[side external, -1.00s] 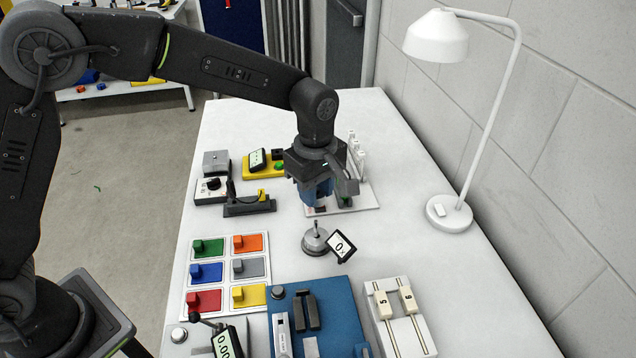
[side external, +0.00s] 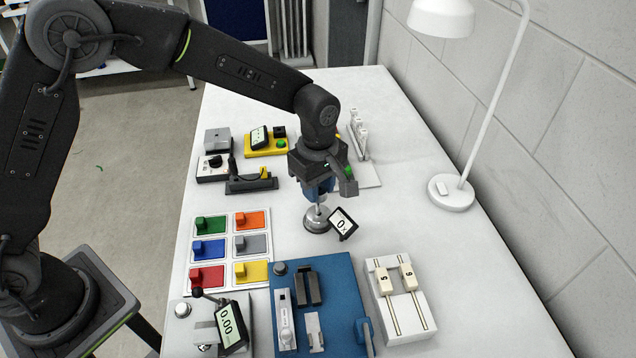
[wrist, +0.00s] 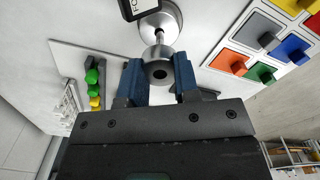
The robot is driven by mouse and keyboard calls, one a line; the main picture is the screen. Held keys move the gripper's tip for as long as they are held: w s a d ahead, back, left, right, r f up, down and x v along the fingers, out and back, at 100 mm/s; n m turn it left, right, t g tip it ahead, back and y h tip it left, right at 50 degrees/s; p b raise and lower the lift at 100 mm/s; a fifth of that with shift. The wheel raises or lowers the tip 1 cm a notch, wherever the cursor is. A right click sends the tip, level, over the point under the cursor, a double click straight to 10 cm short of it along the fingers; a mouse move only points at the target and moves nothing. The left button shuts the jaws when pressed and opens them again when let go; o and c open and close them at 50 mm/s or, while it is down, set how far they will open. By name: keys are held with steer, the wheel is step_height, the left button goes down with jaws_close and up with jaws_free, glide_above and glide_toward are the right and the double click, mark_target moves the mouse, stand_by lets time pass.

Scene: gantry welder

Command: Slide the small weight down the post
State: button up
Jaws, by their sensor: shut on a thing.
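My gripper (side external: 318,190) points down over the round metal base (side external: 318,221) in the side view. In the wrist view its blue fingers are shut on the small weight (wrist: 160,66), a grey cylinder with a dark hole in its end. The thin post (wrist: 157,39) stands up from the base, in line with the weight. The weight is at the post's upper end, above the base. I cannot tell whether the post's tip is inside the weight. In the side view the fingers mostly hide the weight.
A small display (side external: 342,224) reading 0x is beside the base, close to the gripper. Coloured switch panels (side external: 231,248) are to the left. A blue board (side external: 340,290) and a white slider block (side external: 400,299) are in front. A white rack (side external: 358,135) stands behind.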

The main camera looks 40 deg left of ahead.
steer(key=shift+f, duration=2.5)
steer(key=o, duration=1)
steer(key=s+a+r+m+t, duration=0.1)
steer(key=s+a+r, duration=0.1)
steer(key=r, duration=0.7)
steer(key=s+a+r+m, duration=0.1)
steer(key=a+r+m, duration=0.1)
steer(key=r, duration=0.8)
steer(key=s+a+r+m+t, duration=0.1)
steer(key=s+a+m, duration=0.2)
steer(key=s, duration=0.3)
steer(key=s+a+r+m+t, duration=0.1)
steer(key=s+a+m+t, duration=0.1)
steer(key=s+a+m, duration=0.2)
steer(key=s+a+r+m+t, duration=0.1)
steer(key=s+a+m, duration=0.3)
steer(key=s, duration=0.6)
steer(key=shift+s+r+m+t, duration=0.15)
steer(key=shift+s+m+t, duration=0.15)
steer(key=shift+m, duration=0.2)
